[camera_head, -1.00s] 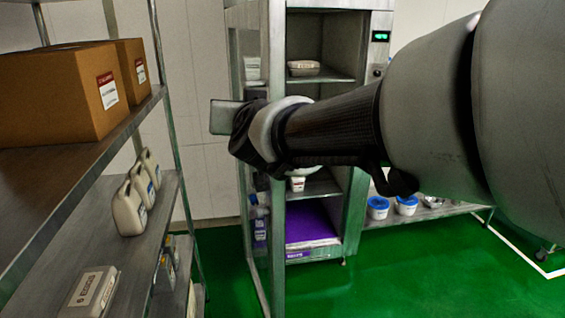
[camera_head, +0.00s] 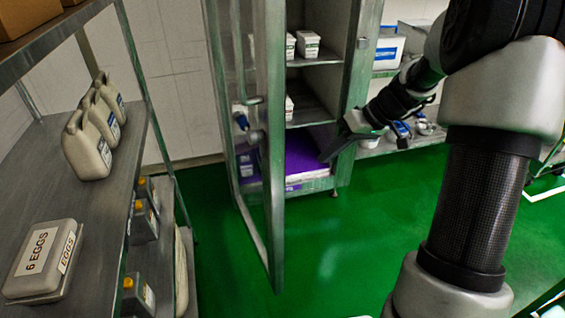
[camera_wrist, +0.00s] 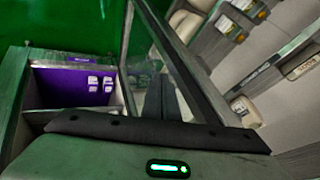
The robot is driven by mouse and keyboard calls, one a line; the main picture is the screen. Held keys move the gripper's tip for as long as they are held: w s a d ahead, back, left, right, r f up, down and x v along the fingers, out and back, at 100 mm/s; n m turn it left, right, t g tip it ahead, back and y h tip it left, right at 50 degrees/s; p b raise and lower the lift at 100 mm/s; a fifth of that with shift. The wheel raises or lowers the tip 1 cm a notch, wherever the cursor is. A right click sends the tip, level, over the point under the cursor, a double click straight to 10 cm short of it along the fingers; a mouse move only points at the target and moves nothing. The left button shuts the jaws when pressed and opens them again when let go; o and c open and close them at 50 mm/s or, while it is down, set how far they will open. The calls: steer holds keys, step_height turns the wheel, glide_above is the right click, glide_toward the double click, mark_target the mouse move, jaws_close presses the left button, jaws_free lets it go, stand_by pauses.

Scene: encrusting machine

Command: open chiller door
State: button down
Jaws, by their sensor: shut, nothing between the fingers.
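The chiller (camera_head: 352,90) is a steel cabinet with shelves, in the upper middle of the head view. Its glass door (camera_head: 274,200) stands swung out from the left side of the cabinet, leaving the front open. A handle (camera_head: 250,118) shows on the door. My gripper (camera_head: 328,157) is shut and empty. In the head view it appears in front of the lower right part of the opening, to the right of the door's free edge. In the wrist view the fingers (camera_wrist: 160,98) lie close to the door frame (camera_wrist: 178,62); contact cannot be told.
A purple-lined lower compartment (camera_head: 305,160) and small cartons (camera_head: 308,44) show inside the chiller. A steel rack (camera_head: 150,140) with jugs (camera_head: 88,145) and an egg box (camera_head: 45,262) stands at the left. Tubs sit on a low shelf at the right. The green floor in front is clear.

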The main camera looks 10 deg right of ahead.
steer(key=w+a+f, duration=0.1)
steer(key=a+f, duration=0.7)
steer(key=a, duration=0.1)
steer(key=shift+f, duration=0.25)
steer(key=shift+a, duration=0.1)
